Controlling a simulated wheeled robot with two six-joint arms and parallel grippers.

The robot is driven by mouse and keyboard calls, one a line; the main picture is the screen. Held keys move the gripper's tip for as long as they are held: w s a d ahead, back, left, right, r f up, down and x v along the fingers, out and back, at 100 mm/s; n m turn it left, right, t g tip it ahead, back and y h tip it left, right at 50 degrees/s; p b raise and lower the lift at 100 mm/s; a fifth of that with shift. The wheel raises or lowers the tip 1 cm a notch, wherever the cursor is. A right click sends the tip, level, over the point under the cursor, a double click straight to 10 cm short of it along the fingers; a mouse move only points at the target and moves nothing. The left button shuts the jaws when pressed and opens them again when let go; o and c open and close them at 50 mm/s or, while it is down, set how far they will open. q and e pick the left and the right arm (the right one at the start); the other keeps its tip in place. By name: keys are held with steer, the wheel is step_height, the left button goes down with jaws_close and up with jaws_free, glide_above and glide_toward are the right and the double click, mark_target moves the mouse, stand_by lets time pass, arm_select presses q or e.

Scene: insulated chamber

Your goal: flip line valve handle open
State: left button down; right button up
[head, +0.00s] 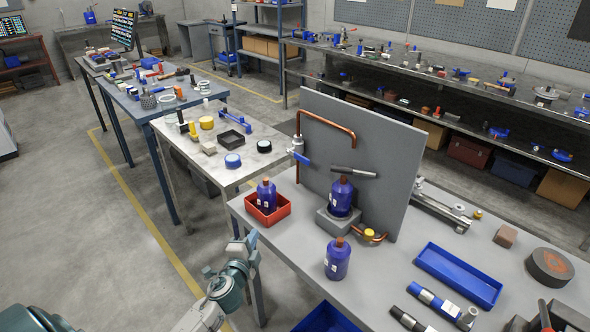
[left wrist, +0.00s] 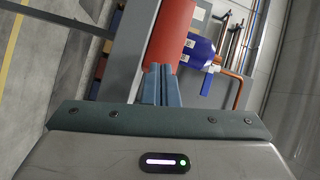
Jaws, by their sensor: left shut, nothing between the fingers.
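The line valve (head: 297,145) sits on a vertical copper pipe at the left edge of a grey upright panel. Its blue handle (head: 303,158) sticks out to the right and slightly down, across the pipe. My left gripper (head: 246,242) is shut and empty, in front of the table's left edge, below and left of the valve and apart from it. In the left wrist view, its closed fingers (left wrist: 158,84) point at the red tray (left wrist: 172,35). Beyond them a small blue piece (left wrist: 207,84), perhaps the handle, shows beside the copper pipe. My right gripper is not in view.
A blue bottle (head: 266,194) stands in the red tray (head: 284,208), between my left gripper and the valve. Another blue bottle (head: 341,195) stands on a grey block, and a third (head: 337,259) nearer the front. A blue tray (head: 460,275) lies to the right.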

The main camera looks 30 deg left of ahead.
arm_select(q)
steer(key=w+d+r+m+t+h, duration=0.25)
steer(key=r+m+h, duration=0.25)
steer(key=r+m, duration=0.3)
steer(key=w+d+r+m+t+h, duration=0.15)
steer(key=w+r+m+h, duration=0.25)
steer(key=r+m, duration=0.4)
steer(key=m+g+p, duration=0.1)
steer(key=m+g, duration=0.6)
steer(key=m, duration=0.4)
glide_toward(297, 156)
steer(key=shift+s+d+f, duration=0.15)
steer(key=shift+s+f, duration=0.4)
steer(key=shift+s, duration=0.1)
steer(key=shift+s+d+f, duration=0.2)
steer(key=shift+s+f, duration=0.3)
steer(key=shift+s, duration=0.2)
steer(key=shift+w, duration=0.1)
steer(key=p+x, duration=0.3)
steer(key=x, duration=0.7)
steer(key=shift+f, duration=0.1)
